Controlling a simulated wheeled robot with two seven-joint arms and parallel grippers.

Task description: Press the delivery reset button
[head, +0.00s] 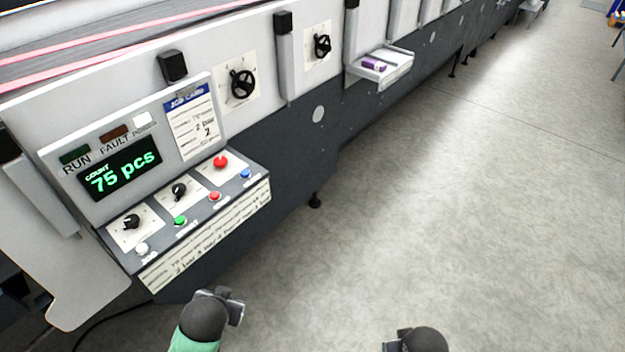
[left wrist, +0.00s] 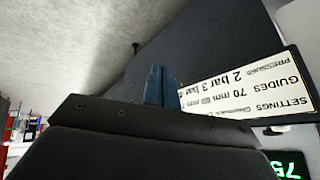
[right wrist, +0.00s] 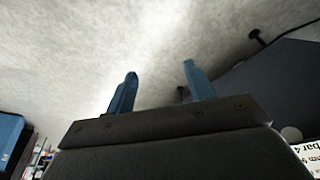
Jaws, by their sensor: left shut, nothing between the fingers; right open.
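The control panel (head: 117,248) stands on the machine at the left of the head view. Its sloped face carries a white button (head: 142,249), a green button (head: 180,220), a red button (head: 215,196), a blue button (head: 245,174) and a larger red mushroom button (head: 221,161). The button labels are too small to read, so I cannot tell which is delivery reset. My left gripper (left wrist: 160,85) is shut and empty, apart from the panel; the panel's printed front strip (left wrist: 245,88) shows beside it. My right gripper (right wrist: 160,92) is open and empty over the floor.
Dark selector knobs (head: 131,222) sit behind the button row. The display (head: 120,168) reads 75 pcs. Black handwheels (head: 242,84) and a tray with a purple item (head: 374,65) are farther along the machine. The floor (head: 450,200) at right is clear.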

